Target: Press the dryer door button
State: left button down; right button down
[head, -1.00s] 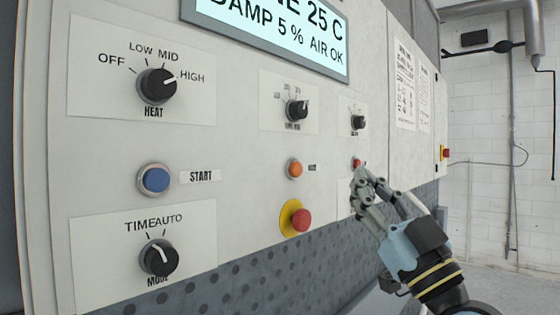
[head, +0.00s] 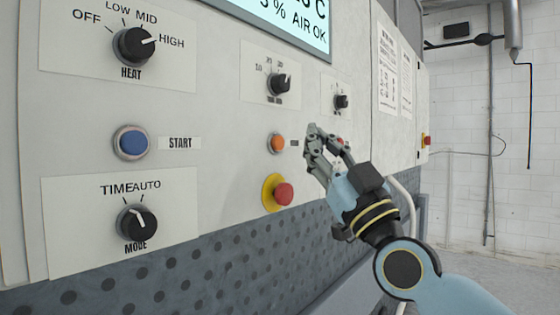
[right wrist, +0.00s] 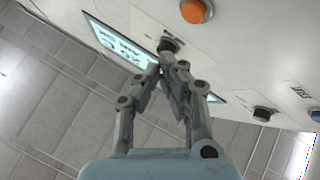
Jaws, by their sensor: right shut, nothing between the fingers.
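The dryer's control panel (head: 225,165) faces me in the head view. A small red button (head: 340,140) shows at its right, partly hidden by my right gripper. An orange button (head: 277,143) is left of the gripper; it also shows at the top of the right wrist view (right wrist: 195,10). A blue button (head: 131,142) labelled START is farther left. The labels by the orange and red buttons are too small to tell which is the door button. My right gripper (head: 313,142) is shut and empty, between the orange and red buttons in the picture; contact cannot be told.
A red emergency-style knob on a yellow ring (head: 284,194) juts out below the orange button. Dark dials (head: 136,45) and a lit display (head: 290,22) are above, and a MODE dial (head: 137,222) is lower left. Open floor lies at the right.

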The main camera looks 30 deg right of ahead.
aim_at(278, 143)
jog(key=shift+w+a+b, duration=0.4)
jog(key=shift+w+b, duration=0.1)
jog(key=shift+w, duration=0.4)
jog(key=shift+w+a+b, duration=0.35)
jog(key=shift+w+b, duration=0.1)
jog(key=shift+w, duration=0.4)
jog(key=shift+w, duration=0.1)
jog(key=shift+w+a, duration=0.15)
jog(key=shift+w, duration=0.15)
